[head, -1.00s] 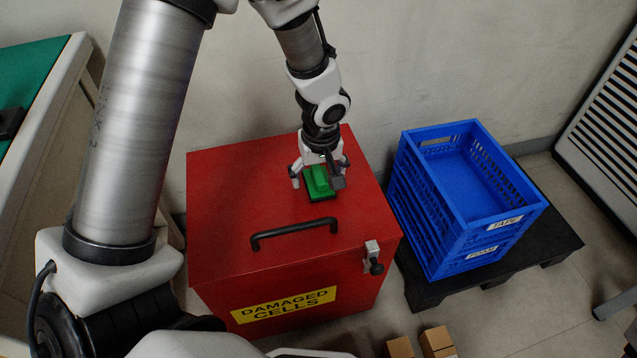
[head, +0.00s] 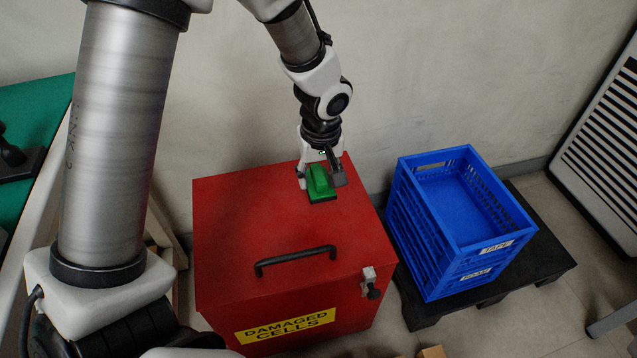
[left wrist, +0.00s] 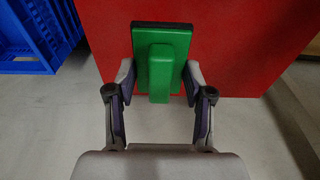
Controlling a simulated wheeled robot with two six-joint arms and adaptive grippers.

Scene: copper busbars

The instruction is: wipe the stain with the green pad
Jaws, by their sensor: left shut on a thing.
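The green pad (head: 319,181) has a raised green grip and a dark underside. It is on or just over the top of the red box, near its back edge; I cannot tell whether it touches. My left gripper (head: 321,177) is shut on the pad. In the left wrist view the green pad (left wrist: 161,62) sits between the fingertips of the left gripper (left wrist: 160,80), with the red lid around it. I see no stain on the visible part of the lid; the patch under the pad is hidden. My right gripper is not in view.
The red box (head: 235,225) has a black handle (head: 295,260) on its lid and a latch at its front right. A blue crate (head: 430,235) stands on a black pallet (head: 540,255) to the right. A wall is close behind the box.

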